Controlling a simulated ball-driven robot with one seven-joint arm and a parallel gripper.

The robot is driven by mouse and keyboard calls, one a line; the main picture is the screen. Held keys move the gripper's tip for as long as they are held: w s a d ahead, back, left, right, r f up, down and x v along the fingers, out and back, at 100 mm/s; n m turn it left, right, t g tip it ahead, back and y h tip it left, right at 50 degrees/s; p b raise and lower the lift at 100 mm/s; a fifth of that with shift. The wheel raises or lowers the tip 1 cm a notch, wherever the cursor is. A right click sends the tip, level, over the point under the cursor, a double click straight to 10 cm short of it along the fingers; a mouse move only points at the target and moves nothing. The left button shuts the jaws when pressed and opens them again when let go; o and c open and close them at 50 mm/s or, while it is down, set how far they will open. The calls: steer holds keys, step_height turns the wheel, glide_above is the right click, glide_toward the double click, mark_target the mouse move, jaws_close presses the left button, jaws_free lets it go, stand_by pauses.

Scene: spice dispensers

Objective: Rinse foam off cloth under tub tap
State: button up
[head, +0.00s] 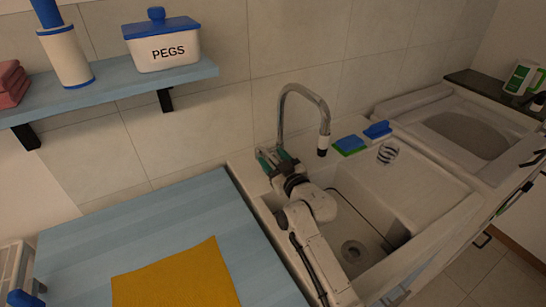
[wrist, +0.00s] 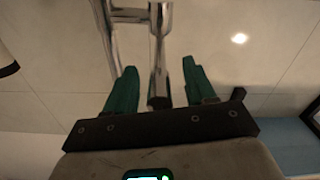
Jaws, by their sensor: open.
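The chrome tap (head: 304,91) rises behind the white tub (head: 385,205) and arches toward it, with its dark-tipped spout over the back edge. No water stream is visible. My gripper (head: 268,158) is at the tap's base, with my arm crossing the tub's left side. In the wrist view, the green fingers of my gripper (wrist: 159,66) are apart, with a chrome tap part (wrist: 159,92) between them; contact is unclear. A flat mustard-yellow cloth (head: 180,278) lies on the blue-topped counter (head: 90,242) at left. No foam shows on it.
A wall shelf (head: 115,88) holds a PEGS jar (head: 163,45).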

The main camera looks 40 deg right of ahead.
steer(key=shift+w, duration=0.15)
jaws_close()
stand_by(0.5)
